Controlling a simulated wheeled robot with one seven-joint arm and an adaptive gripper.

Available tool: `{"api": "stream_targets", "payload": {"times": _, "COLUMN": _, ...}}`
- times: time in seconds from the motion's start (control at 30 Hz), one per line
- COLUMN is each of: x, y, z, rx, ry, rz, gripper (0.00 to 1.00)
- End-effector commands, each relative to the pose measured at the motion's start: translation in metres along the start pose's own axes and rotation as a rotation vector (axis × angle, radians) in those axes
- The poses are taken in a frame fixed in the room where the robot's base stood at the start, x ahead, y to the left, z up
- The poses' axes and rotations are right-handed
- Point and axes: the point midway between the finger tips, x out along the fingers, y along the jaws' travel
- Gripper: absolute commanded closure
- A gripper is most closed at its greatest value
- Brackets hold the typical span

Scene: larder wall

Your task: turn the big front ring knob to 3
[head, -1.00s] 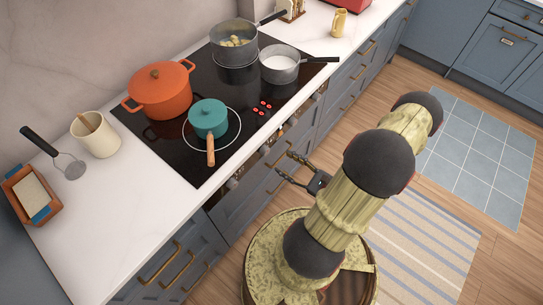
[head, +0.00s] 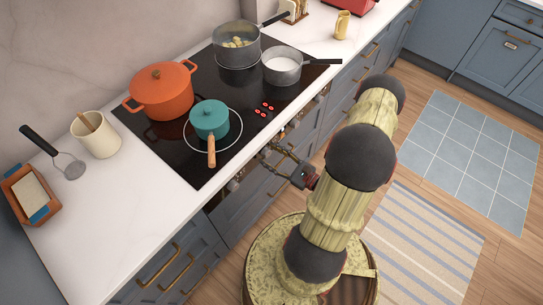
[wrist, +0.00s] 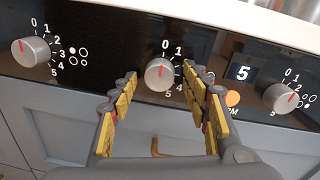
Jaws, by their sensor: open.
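In the wrist view a round silver knob (wrist: 158,75) with a red mark stands on the black panel between my fingers. Its mark points up, near the 0. The numbers 0 and 1 show above it and 4 and 5 below; my right finger hides part of its scale and any burner icon, so I cannot tell which ring it serves. My gripper (wrist: 159,83) is open, one finger either side of the knob, with no clear contact. In the head view my gripper (head: 272,152) is at the cooker's front panel, which hides the knob.
On the hob (head: 215,165) are an orange pot (head: 161,95), a teal pan (head: 209,122) and two grey pans at the back.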

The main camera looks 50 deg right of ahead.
Motion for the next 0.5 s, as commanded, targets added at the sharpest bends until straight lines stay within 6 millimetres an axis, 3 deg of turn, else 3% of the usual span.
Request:
{"api": "stream_targets", "payload": {"times": 0.2, "x": 0.0000, "y": -0.0001, "z": 0.0001, "rx": 0.000, "ry": 0.000, "rz": 0.000, "gripper": 0.53}}
{"api": "stream_targets", "payload": {"times": 0.5, "x": -0.0001, "y": -0.0002, "z": 0.0000, "rx": 0.000, "ry": 0.000, "rz": 0.000, "gripper": 0.70}}
